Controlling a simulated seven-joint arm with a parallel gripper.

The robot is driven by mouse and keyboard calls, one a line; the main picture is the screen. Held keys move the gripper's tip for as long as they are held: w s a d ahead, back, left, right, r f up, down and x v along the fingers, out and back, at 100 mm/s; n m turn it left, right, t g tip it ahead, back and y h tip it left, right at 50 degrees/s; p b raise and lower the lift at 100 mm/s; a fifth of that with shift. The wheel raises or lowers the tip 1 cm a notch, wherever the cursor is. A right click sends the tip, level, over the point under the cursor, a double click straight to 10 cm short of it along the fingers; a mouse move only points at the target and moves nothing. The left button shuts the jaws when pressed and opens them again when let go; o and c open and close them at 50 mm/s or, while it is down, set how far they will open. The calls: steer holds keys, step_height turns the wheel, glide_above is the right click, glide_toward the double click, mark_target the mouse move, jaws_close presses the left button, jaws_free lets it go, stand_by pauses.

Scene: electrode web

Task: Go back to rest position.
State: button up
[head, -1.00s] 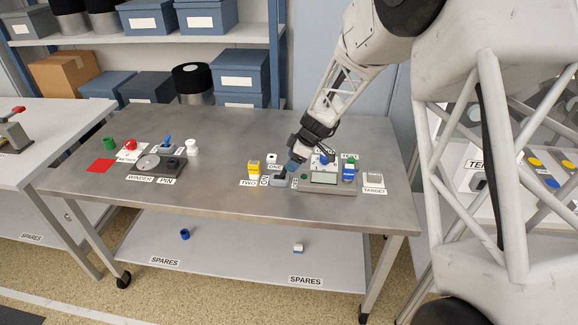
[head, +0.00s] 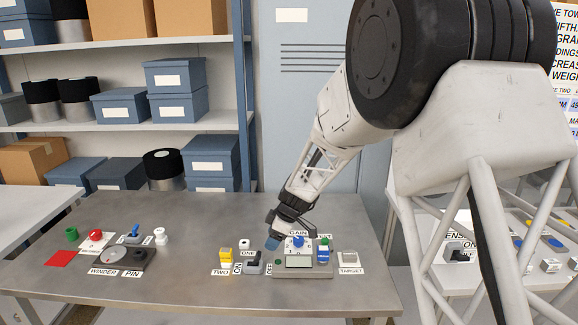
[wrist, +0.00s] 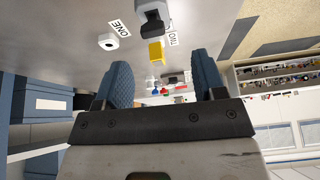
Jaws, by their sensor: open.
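My gripper (head: 273,243) is over the right half of the steel table (head: 190,284), just left of the device labelled GAIN (head: 300,262) with its blue knob (head: 298,242). In the wrist view its two blue fingers (wrist: 164,85) stand apart with nothing between them. A yellow block (head: 225,256) by the TWO label and a white ring (head: 237,243) by the ONE label are left of the gripper. A dark switch (head: 253,262) stands between the block and the device. Whether the fingertips touch anything is hard to tell in the head view.
The winder (head: 113,255), red knob (head: 95,236), green cylinder (head: 71,234) and white spool (head: 160,236) stand on the table's left. The table's middle is clear.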

steer(key=s+d+r+m+t+h, duration=0.1)
steer(key=s+d+r+m, duration=0.3)
steer(key=s+d+r, duration=0.4)
steer(key=s+d+r+m+h, duration=0.1)
steer(key=s+d+r+m, duration=0.2)
steer(key=s+d+r, duration=0.5)
steer(key=s+d+m+h, duration=0.1)
steer(key=s+d+m, duration=0.2)
steer(key=s, duration=0.6)
steer(key=s+d+r+m+t+h, duration=0.1)
steer(key=s+d+m, duration=0.2)
steer(key=s, duration=0.6)
steer(key=s+d+r+m+h, duration=0.1)
steer(key=s+d+m, duration=0.2)
steer(key=s, duration=0.6)
steer(key=shift+s+r+m+t, duration=0.2)
steer(key=shift+s+m+t, duration=0.1)
steer(key=shift+m, duration=0.4)
